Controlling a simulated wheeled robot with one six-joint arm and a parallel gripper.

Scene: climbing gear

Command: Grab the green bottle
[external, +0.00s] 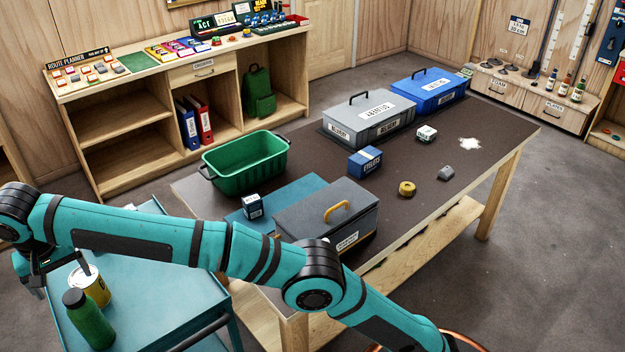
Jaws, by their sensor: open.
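The green bottle (91,322) has a dark cap and stands upright on the teal cart top (150,300) at the lower left, close to the picture's bottom edge. My gripper (58,266) hangs from the end of my teal arm at the left edge, above the cart and further back than the bottle. It is open, with nothing seen between its fingers, and is apart from the bottle. My arm hides part of the cart's far side.
A white-and-yellow tin (96,287) stands just behind the bottle, near my gripper. The dark-topped workbench (480,150) beyond holds a green crate (245,165), a grey toolbox (325,215), a grey case (370,118) and a blue case (430,90). The cart's front right is clear.

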